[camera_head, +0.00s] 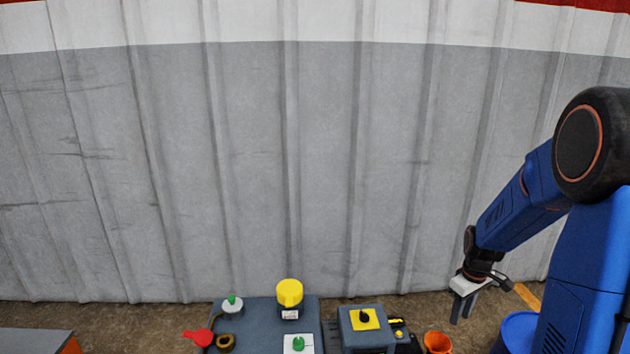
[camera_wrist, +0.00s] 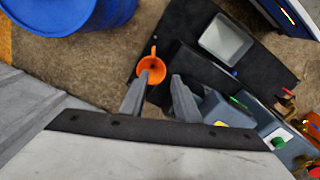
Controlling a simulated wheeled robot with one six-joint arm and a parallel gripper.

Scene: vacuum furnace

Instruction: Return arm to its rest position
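My arm reaches in from the right in the head view, bent at the elbow, with my gripper (camera_head: 464,308) hanging downward near the lower right. In the wrist view my gripper (camera_wrist: 160,88) shows two grey fingers set apart with no object between them. An orange funnel (camera_head: 437,342) stands below and to the left of the gripper in the head view. In the wrist view the orange funnel (camera_wrist: 151,68) appears beyond the fingertips, and I see no contact with it.
A blue barrel (camera_head: 519,331) stands below my arm; it also shows in the wrist view (camera_wrist: 75,22). A corrugated grey wall (camera_head: 250,170) rises behind.

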